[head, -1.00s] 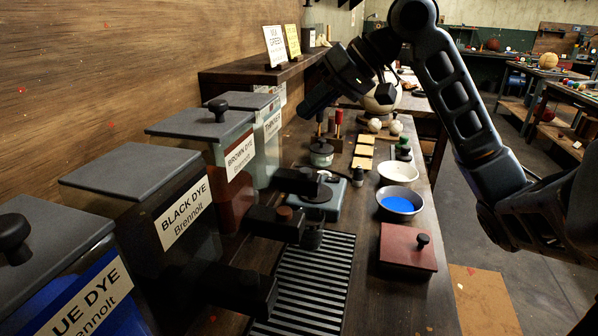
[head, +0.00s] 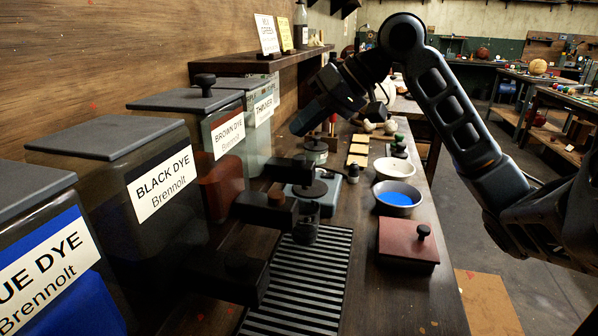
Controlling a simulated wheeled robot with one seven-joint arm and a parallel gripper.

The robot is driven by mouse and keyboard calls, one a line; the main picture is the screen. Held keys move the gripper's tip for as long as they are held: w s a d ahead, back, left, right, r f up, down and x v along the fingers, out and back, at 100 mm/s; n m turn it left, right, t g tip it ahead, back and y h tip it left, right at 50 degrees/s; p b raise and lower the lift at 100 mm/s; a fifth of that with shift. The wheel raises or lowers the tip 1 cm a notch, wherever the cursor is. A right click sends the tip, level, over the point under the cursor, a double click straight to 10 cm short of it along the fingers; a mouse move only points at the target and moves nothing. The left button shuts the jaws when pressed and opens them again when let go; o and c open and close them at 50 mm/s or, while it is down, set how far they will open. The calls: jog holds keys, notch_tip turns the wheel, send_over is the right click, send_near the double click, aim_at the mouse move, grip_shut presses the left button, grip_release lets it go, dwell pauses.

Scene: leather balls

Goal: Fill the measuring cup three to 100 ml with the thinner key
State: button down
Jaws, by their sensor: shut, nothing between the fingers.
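The thinner container (head: 262,110) is a pale box with a white label, at the far end of the row along the left wall. A dark dispenser block (head: 290,168) juts out at its base; its key is too small to make out clearly. A small translucent grey cup (head: 306,231) stands near the far end of the black drip grate; I cannot read its number or level. My gripper (head: 303,122) is shut and empty, pointing down and left, in the air in front of the thinner container and above the dispensers. Its fingertips are small and dark.
The brown dye (head: 226,138), black dye (head: 162,180) and blue dye (head: 45,270) containers stand nearer. The drip grate (head: 305,285) lies before them. A blue-filled bowl (head: 398,199), white bowl (head: 394,168) and red lidded box (head: 408,243) stand right. Dark bench is bare nearer me.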

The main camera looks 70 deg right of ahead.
aim_at(304, 157)
jog(key=shift+f+b, duration=0.5)
jog(key=shift+f, duration=0.7)
jog(key=shift+f, duration=0.15)
dwell(1.0)
jog(key=shift+f, duration=0.25)
jog(key=shift+f+b, duration=0.5)
jog(key=shift+b, duration=0.1)
dwell(0.6)
jog(key=shift+r, duration=0.1)
dwell(2.1)
jog(key=shift+r+p, duration=0.85)
jog(key=shift+p, duration=0.05)
notch_tip(304, 157, up, 5)
jog(key=p, duration=0.4)
jog(key=shift+p, duration=0.3)
